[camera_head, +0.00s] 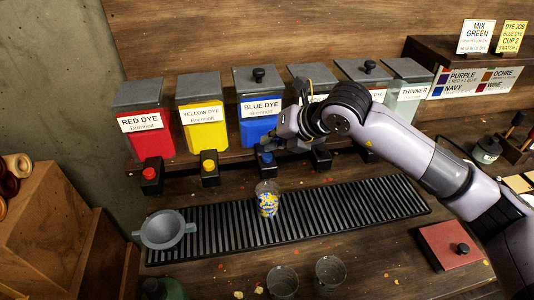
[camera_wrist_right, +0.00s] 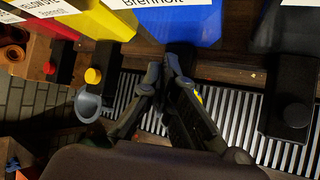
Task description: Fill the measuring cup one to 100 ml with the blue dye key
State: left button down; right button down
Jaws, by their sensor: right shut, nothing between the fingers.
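The blue dye container (camera_head: 260,105) stands on the back shelf, with a black tap and blue key (camera_head: 266,158) below its front. A small clear cup (camera_head: 268,199) with blue and yellow markings stands upright on the drip grate below that tap. I cannot read its level or number. My right gripper (camera_head: 275,142) is at the blue tap, just above the key; its fingers are shut and empty. In the right wrist view the closed fingertips (camera_wrist_right: 162,68) are close to the black tap; I cannot tell if they touch it. My left gripper is out of view.
Red (camera_head: 148,140) and yellow (camera_head: 204,130) dye containers stand left of the blue one. A grey funnel-like bowl (camera_head: 165,230) sits at the grate's left end. Two clear cups (camera_head: 282,281) (camera_head: 330,272) stand in front. The right part of the grate (camera_head: 370,200) is clear.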

aim_at(271, 154)
jog(key=shift+r, duration=0.1)
jog(key=shift+r+p, duration=0.95)
jog(key=shift+r, duration=1.6)
jog(key=shift+d+f, duration=0.1)
jog(key=shift+f, duration=0.05)
dwell(0.5)
